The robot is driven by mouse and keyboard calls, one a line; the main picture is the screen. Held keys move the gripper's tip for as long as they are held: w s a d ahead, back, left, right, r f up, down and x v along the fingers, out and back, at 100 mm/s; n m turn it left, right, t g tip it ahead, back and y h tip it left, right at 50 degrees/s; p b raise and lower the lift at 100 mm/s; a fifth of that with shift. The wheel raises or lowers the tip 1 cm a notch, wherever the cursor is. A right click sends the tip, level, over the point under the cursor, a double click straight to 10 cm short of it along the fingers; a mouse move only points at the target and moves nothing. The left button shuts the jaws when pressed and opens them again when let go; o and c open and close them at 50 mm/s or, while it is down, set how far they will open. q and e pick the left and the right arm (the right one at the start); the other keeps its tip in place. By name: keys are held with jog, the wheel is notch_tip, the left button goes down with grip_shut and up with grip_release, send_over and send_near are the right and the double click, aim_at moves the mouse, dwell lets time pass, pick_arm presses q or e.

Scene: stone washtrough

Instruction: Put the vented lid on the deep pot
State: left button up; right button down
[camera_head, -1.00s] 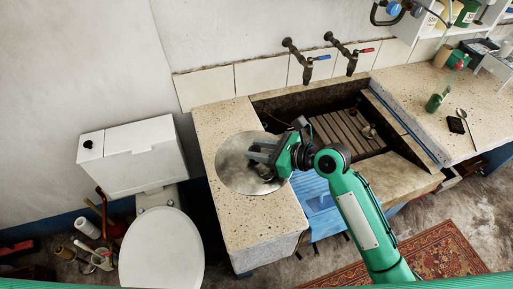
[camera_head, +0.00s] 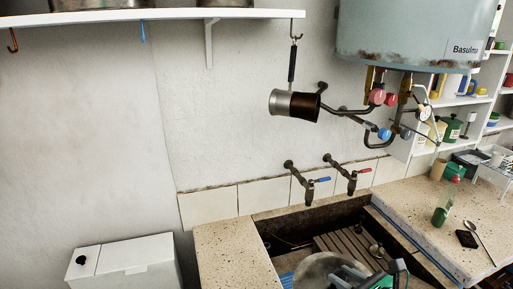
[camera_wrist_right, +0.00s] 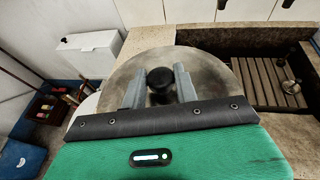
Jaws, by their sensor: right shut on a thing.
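The lid (camera_wrist_right: 215,70), a round grey metal disc with a black knob (camera_wrist_right: 160,78), is in my right gripper (camera_wrist_right: 160,84). The two fingers are shut on the knob from either side in the right wrist view. In the head view the lid (camera_head: 312,268) shows at the bottom edge, partly cut off, in front of the trough. Vents on it cannot be made out. I cannot identify the deep pot; vessels (camera_head: 90,5) on the high shelf show only their lower parts. My left gripper is not in view.
The shelf (camera_head: 150,17) runs along the top left. A saucepan (camera_head: 283,103) hangs from a hook below it. A boiler (camera_head: 415,40) with pipes is at upper right. The stone trough (camera_head: 330,222) has taps above it.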

aim_at(299, 283)
jog(key=shift+s+d+h, duration=0.2)
jog(key=shift+d+h, duration=0.1)
jog(key=shift+d, duration=0.3)
jog(key=w+a+n+y, duration=0.1)
jog(key=a, duration=0.2)
jog(key=w+a+n+g+y, duration=0.1)
jog(key=a, duration=0.3)
jog(key=a+n+g+y, duration=0.1)
jog(key=a+y, duration=0.1)
jog(key=a, duration=0.2)
jog(key=shift+w+a+f, duration=0.1)
jog(key=shift+w+a, duration=0.1)
jog(key=shift+w, duration=0.2)
jog(key=a+f+n+g+y, duration=0.1)
jog(key=a+f+n+g, duration=0.1)
jog(key=a, duration=0.7)
jog(key=shift+s+f+n+g+y, duration=0.3)
jog(key=shift+n+g+y, duration=0.1)
jog(key=shift+n+g, duration=0.35)
jog(key=shift+a, duration=0.1)
